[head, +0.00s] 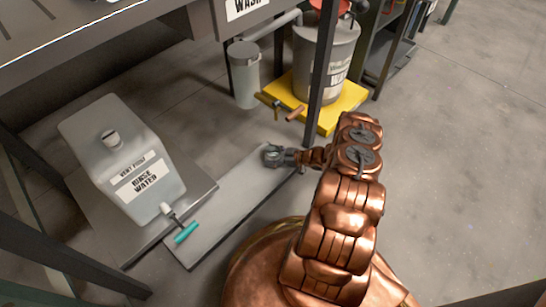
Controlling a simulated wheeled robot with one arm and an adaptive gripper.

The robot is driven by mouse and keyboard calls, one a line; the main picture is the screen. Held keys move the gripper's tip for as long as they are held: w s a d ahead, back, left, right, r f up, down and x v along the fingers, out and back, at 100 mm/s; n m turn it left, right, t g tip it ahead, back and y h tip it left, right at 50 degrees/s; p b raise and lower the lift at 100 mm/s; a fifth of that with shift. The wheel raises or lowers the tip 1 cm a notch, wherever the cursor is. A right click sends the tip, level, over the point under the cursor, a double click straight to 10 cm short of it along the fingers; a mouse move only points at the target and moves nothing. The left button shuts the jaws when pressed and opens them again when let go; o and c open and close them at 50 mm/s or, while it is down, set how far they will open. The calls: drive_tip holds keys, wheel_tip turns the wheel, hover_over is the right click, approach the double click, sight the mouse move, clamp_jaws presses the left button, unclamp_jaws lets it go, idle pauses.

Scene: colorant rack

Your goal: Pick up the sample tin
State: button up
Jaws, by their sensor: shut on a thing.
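My gripper (273,156) is at the far end of my copper arm, low over the far right end of a pale grey board (215,215). It is small in the view and shut on a small greyish thing, which looks to be the sample tin (270,149). The fingers cover most of the tin. I cannot tell whether the tin touches the board or is lifted off it.
A rinse water container (122,155) with a teal-handled tap (186,232) stands left of the board. A grey bucket (328,62) stands on a yellow platform (345,103) behind my gripper. A dark rack post (322,70) rises close by. Open floor (460,170) lies at right.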

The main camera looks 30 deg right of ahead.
drive_tip(key=c, duration=0.4)
drive_tip(key=shift+o, duration=0.2)
drive_tip(key=shift+r, duration=0.2)
